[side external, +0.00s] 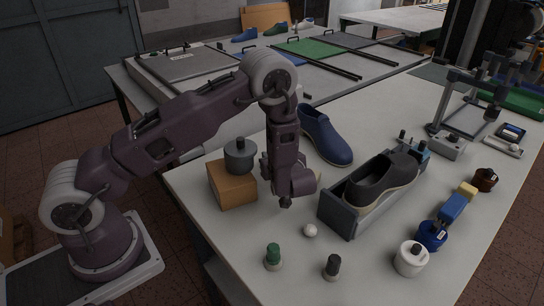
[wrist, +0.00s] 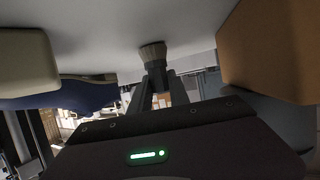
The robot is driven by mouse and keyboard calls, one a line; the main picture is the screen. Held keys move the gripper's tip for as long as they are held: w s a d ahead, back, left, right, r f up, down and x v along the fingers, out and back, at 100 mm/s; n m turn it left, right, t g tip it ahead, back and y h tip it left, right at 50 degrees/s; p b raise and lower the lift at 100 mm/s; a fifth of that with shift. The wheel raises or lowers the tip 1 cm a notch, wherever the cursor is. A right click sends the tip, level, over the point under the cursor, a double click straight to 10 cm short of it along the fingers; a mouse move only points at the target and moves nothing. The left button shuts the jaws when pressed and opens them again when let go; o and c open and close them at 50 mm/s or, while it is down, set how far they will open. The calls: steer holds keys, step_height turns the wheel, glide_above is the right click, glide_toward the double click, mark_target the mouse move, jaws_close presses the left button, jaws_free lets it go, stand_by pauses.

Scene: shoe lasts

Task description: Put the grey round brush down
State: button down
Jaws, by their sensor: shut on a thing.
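The grey round brush (wrist: 153,51) shows in the wrist view, held upright between the two dark fingers of my gripper (wrist: 155,85). That view is upside down, and the pale bristles point towards the white table top (wrist: 100,30). I cannot tell whether they touch it. The orange-brown box (wrist: 275,45) is on the right of the wrist view. The blue shoe (wrist: 60,98) and a beige object (wrist: 25,60) are on the left.
In the side external view a dark grey lidded pot (side external: 240,157) sits on the box (side external: 232,188). A dark shoe (side external: 380,185) rests in a grey tray (side external: 340,215). A white ball (side external: 310,231), green-topped piece (side external: 273,257), dark-topped piece (side external: 332,268) and white jar (side external: 410,260) stand in front.

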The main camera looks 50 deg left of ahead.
steer(key=c, duration=1.2)
jaws_free()
steer(key=shift+f, duration=0.15)
steer(key=shift+c, duration=0.2)
